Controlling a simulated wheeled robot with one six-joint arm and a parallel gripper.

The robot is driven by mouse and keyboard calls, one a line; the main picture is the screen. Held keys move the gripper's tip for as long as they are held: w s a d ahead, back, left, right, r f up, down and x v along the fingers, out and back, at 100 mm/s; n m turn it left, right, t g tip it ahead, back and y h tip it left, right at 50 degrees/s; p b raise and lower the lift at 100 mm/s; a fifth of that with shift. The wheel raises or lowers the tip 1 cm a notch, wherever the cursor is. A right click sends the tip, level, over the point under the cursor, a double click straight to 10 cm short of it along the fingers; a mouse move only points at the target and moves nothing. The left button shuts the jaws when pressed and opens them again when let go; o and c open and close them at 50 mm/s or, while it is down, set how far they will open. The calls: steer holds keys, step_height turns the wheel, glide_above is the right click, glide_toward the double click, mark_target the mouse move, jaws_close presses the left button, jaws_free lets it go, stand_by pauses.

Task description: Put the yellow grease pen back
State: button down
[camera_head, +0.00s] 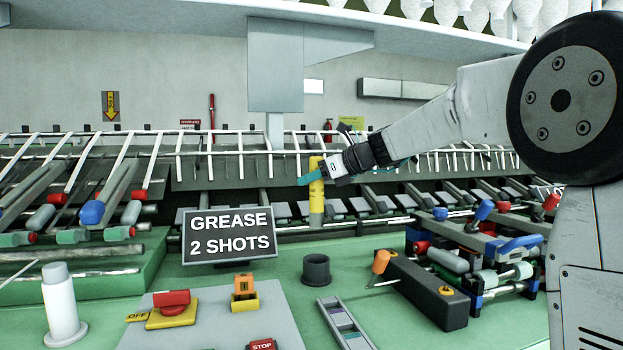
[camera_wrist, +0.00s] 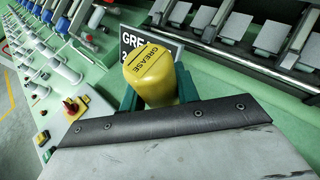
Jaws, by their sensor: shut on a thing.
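The yellow grease pen (camera_head: 316,204) stands upright in the head view, with a grey band around its lower part. Its yellow cap with the word GREASE fills the middle of the wrist view (camera_wrist: 150,72). My gripper (camera_head: 316,174) is shut on the upper part of the pen, its teal fingers on either side in the wrist view (camera_wrist: 157,92). The pen appears held above the green bench, in front of the rail of the frame. A dark grey open cup (camera_head: 316,270) stands on the bench below it in the picture, apart from the pen and looking empty.
A sign reading GREASE 2 SHOTS (camera_head: 229,235) stands left of the pen. A grey panel with red and yellow switches (camera_head: 212,322) lies in front. A dark block with an orange-handled tool (camera_head: 425,290) and a rack of coloured parts (camera_head: 480,250) are at right.

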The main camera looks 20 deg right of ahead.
mark_target(323, 225)
steer(key=shift+s+f, duration=0.1)
steer(key=shift+f, duration=6.3)
steer(key=c, duration=0.9)
jaws_free()
steer(key=shift+c, duration=0.2)
steer(key=v, duration=0.8)
